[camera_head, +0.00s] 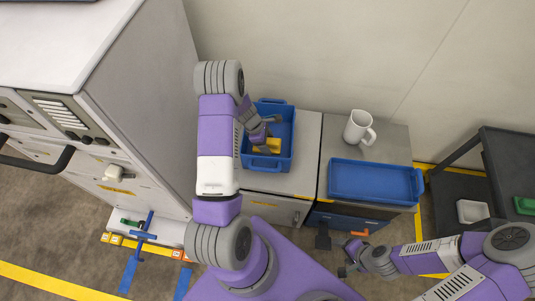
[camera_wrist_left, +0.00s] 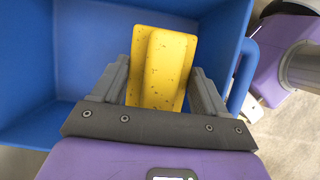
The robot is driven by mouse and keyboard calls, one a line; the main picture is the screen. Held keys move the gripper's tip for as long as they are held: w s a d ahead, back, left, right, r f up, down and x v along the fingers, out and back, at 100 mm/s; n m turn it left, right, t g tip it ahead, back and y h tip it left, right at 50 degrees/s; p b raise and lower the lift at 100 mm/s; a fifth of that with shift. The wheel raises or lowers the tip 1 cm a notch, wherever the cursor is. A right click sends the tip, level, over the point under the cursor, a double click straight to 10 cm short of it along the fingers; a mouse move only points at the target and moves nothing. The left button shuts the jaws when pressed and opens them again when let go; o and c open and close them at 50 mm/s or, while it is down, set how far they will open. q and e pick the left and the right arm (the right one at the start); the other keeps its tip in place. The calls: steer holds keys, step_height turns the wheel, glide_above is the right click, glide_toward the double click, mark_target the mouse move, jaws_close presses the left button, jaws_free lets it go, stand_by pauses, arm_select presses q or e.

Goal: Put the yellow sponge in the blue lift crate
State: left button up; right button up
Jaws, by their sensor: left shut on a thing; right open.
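The yellow sponge (camera_head: 272,145) is between the fingers of my left gripper (camera_head: 262,139), which is shut on it. In the left wrist view the sponge (camera_wrist_left: 163,68) lies lengthwise between the two grey fingers. The blue lift crate (camera_head: 281,111) stands on the grey counter, and the gripper and sponge are within its outline in the head view. The crate's blue walls (camera_wrist_left: 25,75) surround the sponge in the wrist view. I cannot tell whether the sponge touches the crate floor. My right gripper (camera_head: 351,262) is open and empty, low in front of the counter.
A shallow blue tray (camera_head: 372,181) and a white mug (camera_head: 359,127) sit on the counter to the right of the crate. A dark cart (camera_head: 460,192) with a white container (camera_head: 472,211) is at far right. A tall grey cabinet (camera_head: 140,90) stands at left.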

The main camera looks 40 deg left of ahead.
arm_select(q)
step_height(320, 180, down, 8)
steer(key=shift+f+b, duration=0.15)
steer(key=shift+b, duration=1.1)
steer(key=shift+f, duration=0.15)
steer(key=o, duration=0.9)
steer(key=shift+o, duration=0.2)
